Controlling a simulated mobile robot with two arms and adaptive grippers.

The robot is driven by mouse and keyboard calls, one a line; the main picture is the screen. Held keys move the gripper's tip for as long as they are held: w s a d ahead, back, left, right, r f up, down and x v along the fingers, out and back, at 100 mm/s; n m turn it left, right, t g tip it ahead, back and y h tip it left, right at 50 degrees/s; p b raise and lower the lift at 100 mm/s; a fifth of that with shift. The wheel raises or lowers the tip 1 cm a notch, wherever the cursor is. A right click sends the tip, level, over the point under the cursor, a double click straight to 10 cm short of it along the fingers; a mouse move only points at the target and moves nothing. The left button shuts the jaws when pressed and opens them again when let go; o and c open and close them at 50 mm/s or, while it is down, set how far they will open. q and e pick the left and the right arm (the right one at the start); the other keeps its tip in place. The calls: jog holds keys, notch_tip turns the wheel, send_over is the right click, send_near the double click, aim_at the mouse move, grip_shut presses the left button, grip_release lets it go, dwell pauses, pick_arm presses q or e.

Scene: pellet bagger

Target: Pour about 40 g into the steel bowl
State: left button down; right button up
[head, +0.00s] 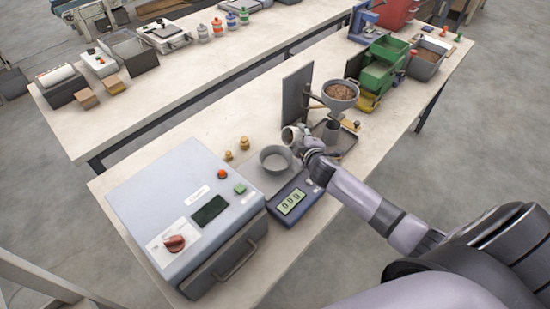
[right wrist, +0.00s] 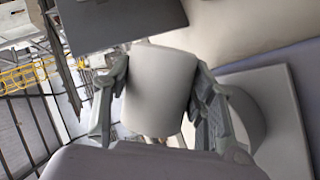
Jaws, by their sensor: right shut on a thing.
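The steel bowl (head: 275,168) stands on the scale (head: 292,201) behind its display, which seems to read zeros. It appears empty from here. My right gripper (head: 301,139) is shut on a grey cup (head: 289,135) and holds it just behind and to the right of the bowl. The cup looks tilted, its mouth towards the left. In the right wrist view the cup (right wrist: 158,90) sits between both fingers; its contents are hidden there. The bowl (right wrist: 246,118) shows partly behind the right finger. My left gripper is not in view.
A hopper of brown pellets (head: 341,91) stands behind my gripper, beside a dark upright panel (head: 297,95). A large grey sealer box (head: 185,220) is left of the scale. A green machine (head: 382,68) is farther right.

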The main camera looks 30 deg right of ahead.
jog(key=shift+s+r, duration=0.15)
jog(key=shift+s, duration=0.1)
jog(key=shift+d, duration=0.1)
jog(key=shift+w, duration=0.15)
jog(key=shift+w, duration=0.15)
jog(key=shift+s+r+h, duration=0.1)
jog(key=shift+s+h, duration=0.1)
jog(key=shift+h, duration=0.1)
jog(key=shift+s+b, duration=0.1)
jog(key=shift+b, duration=0.2)
jog(key=shift+n, duration=0.3)
